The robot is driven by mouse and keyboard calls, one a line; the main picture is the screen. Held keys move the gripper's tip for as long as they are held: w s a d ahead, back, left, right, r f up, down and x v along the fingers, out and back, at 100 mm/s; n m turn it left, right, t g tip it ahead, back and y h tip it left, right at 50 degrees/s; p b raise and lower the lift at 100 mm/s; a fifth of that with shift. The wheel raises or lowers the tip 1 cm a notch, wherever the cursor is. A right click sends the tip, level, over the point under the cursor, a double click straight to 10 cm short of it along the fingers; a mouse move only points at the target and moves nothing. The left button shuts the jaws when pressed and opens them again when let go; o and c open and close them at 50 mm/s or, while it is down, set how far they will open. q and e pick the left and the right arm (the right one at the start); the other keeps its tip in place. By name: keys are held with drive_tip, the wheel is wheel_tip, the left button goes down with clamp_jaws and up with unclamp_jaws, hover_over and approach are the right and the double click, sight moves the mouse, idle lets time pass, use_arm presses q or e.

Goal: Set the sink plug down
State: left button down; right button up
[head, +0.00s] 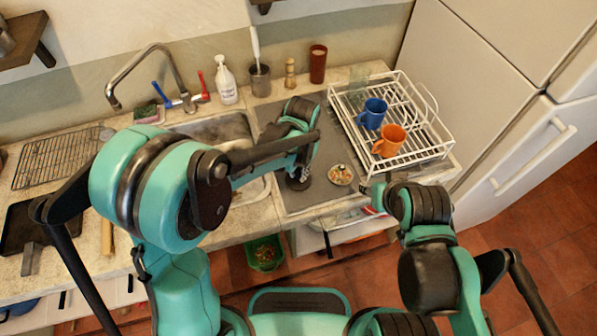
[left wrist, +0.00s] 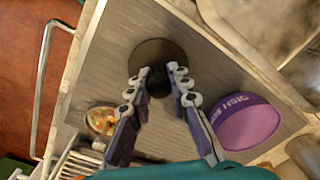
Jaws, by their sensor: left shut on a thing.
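The sink plug (left wrist: 150,52) is a dark round disc with a black knob in the middle. My left gripper (left wrist: 167,72) is shut on the knob, one finger on each side. In the head view the plug (head: 298,184) shows under my left gripper (head: 301,171), low over the front part of the grey drainboard (head: 335,136). It looks level; I cannot tell whether its underside touches the board. My right gripper (head: 374,190) is by the counter's front edge, right of the plug, and its fingers are too small to read.
A small dish of mixed bits (head: 340,174) lies right of the plug. A purple item with lettering (left wrist: 248,124) lies on the board nearby. The white dish rack (head: 437,150) holds a blue mug (head: 371,113) and an orange mug (head: 389,140). The sink (head: 232,130) is left.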

use_arm(q)
drive_tip(key=shift+f, duration=0.1)
drive_tip(key=c, duration=1.4)
unclamp_jaws()
